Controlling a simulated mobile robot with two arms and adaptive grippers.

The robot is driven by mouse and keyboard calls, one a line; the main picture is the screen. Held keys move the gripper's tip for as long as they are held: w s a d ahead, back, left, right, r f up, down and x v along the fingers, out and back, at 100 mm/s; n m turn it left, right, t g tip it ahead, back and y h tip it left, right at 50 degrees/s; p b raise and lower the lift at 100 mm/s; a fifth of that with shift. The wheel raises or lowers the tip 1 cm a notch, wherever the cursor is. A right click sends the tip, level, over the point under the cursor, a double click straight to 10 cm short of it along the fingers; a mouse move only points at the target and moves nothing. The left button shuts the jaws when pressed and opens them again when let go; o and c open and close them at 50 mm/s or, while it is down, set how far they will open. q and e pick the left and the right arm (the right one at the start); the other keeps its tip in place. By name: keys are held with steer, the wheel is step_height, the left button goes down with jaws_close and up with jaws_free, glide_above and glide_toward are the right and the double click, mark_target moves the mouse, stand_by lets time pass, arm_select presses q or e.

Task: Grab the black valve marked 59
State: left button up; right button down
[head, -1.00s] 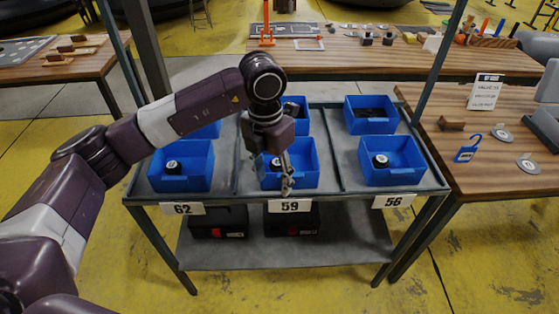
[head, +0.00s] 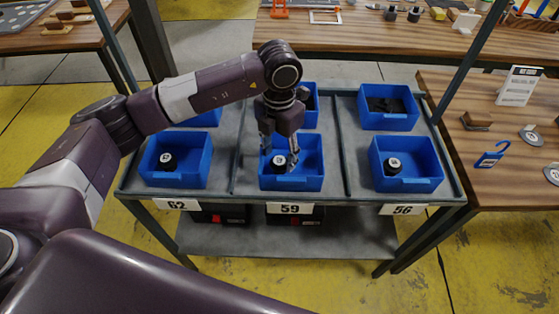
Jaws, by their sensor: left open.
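The black valve (head: 279,161) with a pale round top lies in the middle front blue bin (head: 291,183), above the label 59 (head: 290,208). My left gripper (head: 279,158) points down into this bin. Its fingers are open, one on the left and one on the right of the valve as seen from here. I cannot tell whether they touch it. The mark on the valve's top is too small to read. My right gripper is not in view.
Similar black valves lie in the left bin (head: 175,180) above label 62 and the right bin (head: 412,184) above label 56. More blue bins stand behind, one (head: 389,122) holding dark parts. Rack posts rise at both sides. A wooden table (head: 500,152) stands at right.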

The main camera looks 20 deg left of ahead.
mark_target(279, 161)
arm_select(q)
step_height(279, 161, down, 3)
steer(key=shift+w, duration=0.15)
steer(key=c, duration=0.9)
steer(key=shift+c, duration=0.3)
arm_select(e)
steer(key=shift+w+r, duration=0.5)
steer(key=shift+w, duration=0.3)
arm_select(q)
steer(key=shift+r, duration=0.15)
steer(key=shift+c, duration=0.2)
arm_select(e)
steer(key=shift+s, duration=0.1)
